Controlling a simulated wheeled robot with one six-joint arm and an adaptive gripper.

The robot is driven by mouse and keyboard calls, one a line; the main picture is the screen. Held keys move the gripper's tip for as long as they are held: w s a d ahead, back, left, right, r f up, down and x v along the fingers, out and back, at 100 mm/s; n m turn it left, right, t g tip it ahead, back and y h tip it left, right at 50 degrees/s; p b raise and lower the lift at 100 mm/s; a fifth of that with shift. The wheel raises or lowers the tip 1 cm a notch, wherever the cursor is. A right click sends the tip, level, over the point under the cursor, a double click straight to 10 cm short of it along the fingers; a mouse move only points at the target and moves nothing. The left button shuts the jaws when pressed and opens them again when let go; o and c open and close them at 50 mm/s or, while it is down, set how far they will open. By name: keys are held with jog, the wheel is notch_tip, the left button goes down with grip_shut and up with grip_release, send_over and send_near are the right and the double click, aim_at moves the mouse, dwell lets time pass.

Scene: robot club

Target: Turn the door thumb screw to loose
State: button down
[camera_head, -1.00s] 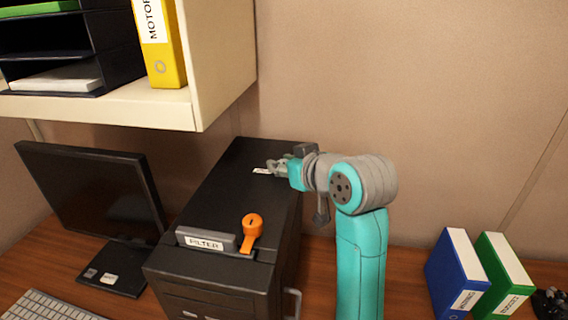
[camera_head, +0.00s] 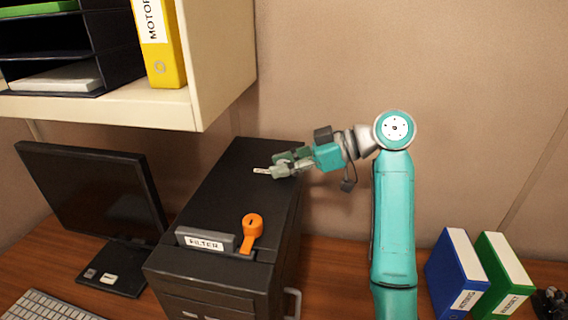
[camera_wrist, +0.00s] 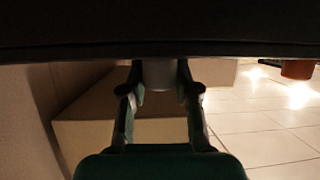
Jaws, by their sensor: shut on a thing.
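A black computer case (camera_head: 235,195) stands on the desk, with a white label (camera_head: 261,171) on its top near the back right. My gripper (camera_head: 279,168) reaches in from the right, with its fingers by that label. In the wrist view, my gripper (camera_wrist: 160,88) has its two fingers on either side of a short grey cylinder (camera_wrist: 160,74), which looks like the thumb screw, against a dark surface (camera_wrist: 160,30). The fingers are shut on it. In the head view the screw is hidden by the fingers. I cannot read its turn position.
An orange lever (camera_head: 252,232) and a FILTER block (camera_head: 206,240) sit at the case's front top. A monitor (camera_head: 92,200) stands to the left, under a shelf (camera_head: 110,108). Blue (camera_head: 457,270) and green (camera_head: 502,272) binders stand at the right. Desk between case and binders is mostly clear.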

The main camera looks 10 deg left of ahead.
jog(key=shift+n+g, duration=1.2)
jog(key=shift+g, duration=0.4)
jog(key=shift+h, duration=0.4)
jog(key=c, duration=0.8)
grip_release()
notch_tip(320, 180, up, 10)
jog(key=shift+f, duration=0.1)
